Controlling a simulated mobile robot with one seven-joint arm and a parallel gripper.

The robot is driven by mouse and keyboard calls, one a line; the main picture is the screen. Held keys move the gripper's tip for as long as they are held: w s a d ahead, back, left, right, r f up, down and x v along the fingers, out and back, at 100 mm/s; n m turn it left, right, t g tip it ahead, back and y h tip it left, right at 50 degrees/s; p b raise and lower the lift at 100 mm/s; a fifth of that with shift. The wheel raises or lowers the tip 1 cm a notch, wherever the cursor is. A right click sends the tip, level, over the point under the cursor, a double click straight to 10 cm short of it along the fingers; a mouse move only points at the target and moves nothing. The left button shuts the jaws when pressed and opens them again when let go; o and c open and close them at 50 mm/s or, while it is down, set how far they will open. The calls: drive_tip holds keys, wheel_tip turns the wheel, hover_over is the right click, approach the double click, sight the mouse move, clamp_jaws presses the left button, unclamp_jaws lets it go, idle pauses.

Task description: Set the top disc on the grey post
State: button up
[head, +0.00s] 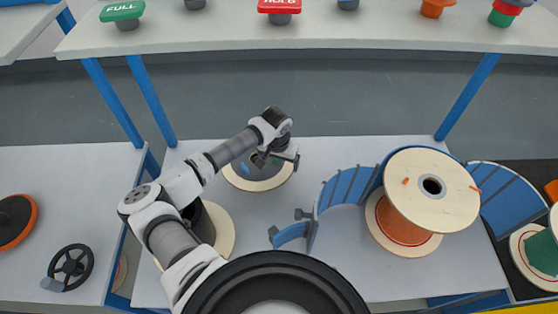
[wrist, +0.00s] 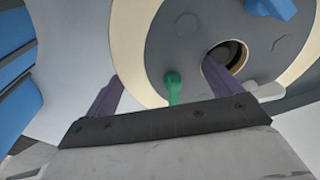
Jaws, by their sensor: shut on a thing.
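The top disc (head: 244,176) has a pale wooden rim and a grey face with blue and green knobs. In the wrist view, the disc (wrist: 140,40) fills the upper right, with a dark round hole. My gripper (head: 275,160) is shut on the disc: one finger is at the hole, the other by the outer edge, with the green knob between them. I cannot tell whether the disc touches the table. The grey post (head: 206,222) appears to be the grey cylinder on a pale wooden base (head: 224,232); my arm hides part of it.
A large spool with orange winding (head: 432,190) stands to the right, beside a curved blue guide (head: 350,186). A shelf (head: 350,36) with colored buttons runs along the back. A side table (head: 60,200) holds a black handwheel (head: 71,267).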

drive_tip(key=shift+r, duration=0.1)
idle(0.3)
drive_tip(key=shift+r, duration=0.6)
drive_tip(key=shift+b, duration=0.3)
idle(0.9)
drive_tip(key=shift+f+b, duration=0.85)
drive_tip(key=o, duration=0.9)
drive_tip(key=shift+s+a+r+p, duration=0.15)
drive_tip(key=shift+r+p, duration=0.6)
drive_tip(key=shift+r, duration=1.1)
drive_tip(key=shift+s+r+p, duration=0.25)
drive_tip(key=shift+r+p, duration=0.5)
drive_tip(key=shift+r, duration=1.1)
drive_tip(key=shift+s+a+r+p, duration=0.15)
drive_tip(key=shift+r+p, duration=0.6)
drive_tip(key=shift+r, duration=1.1)
